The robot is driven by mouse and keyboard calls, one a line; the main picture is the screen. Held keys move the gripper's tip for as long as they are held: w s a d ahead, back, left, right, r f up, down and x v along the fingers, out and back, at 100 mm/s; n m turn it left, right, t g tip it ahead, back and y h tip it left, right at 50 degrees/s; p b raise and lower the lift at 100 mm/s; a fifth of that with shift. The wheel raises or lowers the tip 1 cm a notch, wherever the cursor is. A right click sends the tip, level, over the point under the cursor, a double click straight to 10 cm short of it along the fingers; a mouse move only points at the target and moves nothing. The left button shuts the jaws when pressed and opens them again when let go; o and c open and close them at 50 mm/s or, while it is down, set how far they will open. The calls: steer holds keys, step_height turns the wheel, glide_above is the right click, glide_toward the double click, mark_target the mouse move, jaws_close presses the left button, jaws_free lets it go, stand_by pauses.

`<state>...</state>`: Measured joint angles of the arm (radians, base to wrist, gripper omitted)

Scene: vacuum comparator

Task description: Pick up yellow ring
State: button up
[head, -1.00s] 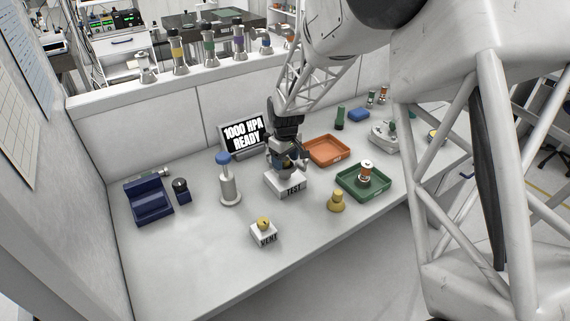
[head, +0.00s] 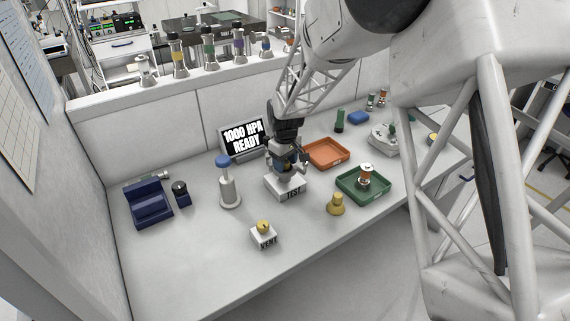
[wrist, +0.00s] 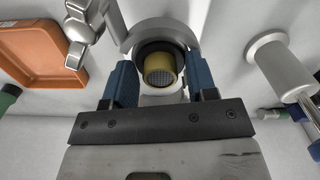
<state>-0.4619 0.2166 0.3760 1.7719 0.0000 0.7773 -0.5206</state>
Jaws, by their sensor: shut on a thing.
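In the wrist view, a yellow ring (wrist: 159,72) with a grey mesh face sits inside a dark collar, between the two blue fingers of my gripper (wrist: 161,84). My gripper is shut on it; the exact contact is hard to see. In the head view, my gripper (head: 285,161) is directly above the white TEST block (head: 285,187), at the grey metal fixture there. The ring is mostly hidden by the fingers in that view.
An orange tray (head: 325,153) and a green tray (head: 351,194) holding a small part lie to the right. A yellow stepped piece (head: 335,206), the VENT block (head: 264,238) and a blue-topped grey post (head: 229,187) stand nearby. The front left of the table is clear.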

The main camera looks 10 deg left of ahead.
mark_target(285, 162)
steer(key=shift+r, duration=0.8)
step_height(285, 162, up, 2)
steer(key=s+d, duration=0.3)
steer(key=s, duration=0.4)
steer(key=s+d+r, duration=0.1)
steer(key=s+d, duration=0.3)
steer(key=s, duration=0.3)
steer(key=shift+s+r, duration=0.15)
steer(key=shift+s, duration=0.05)
steer(key=shift+w, duration=0.1)
steer(key=w+d+r+m, duration=0.3)
steer(key=w+d+r, duration=0.1)
steer(key=w+d, duration=0.5)
steer(key=w+d+r+m, duration=0.4)
steer(key=w+d, duration=0.5)
steer(key=w, duration=0.2)
steer(key=w+d+r+m, duration=0.3)
steer(key=w+d+m, duration=0.1)
steer(key=w+d, duration=0.5)
steer(key=shift+w+d+r, duration=0.3)
steer(key=shift+w+r, duration=0.1)
steer(key=shift+w, duration=0.2)
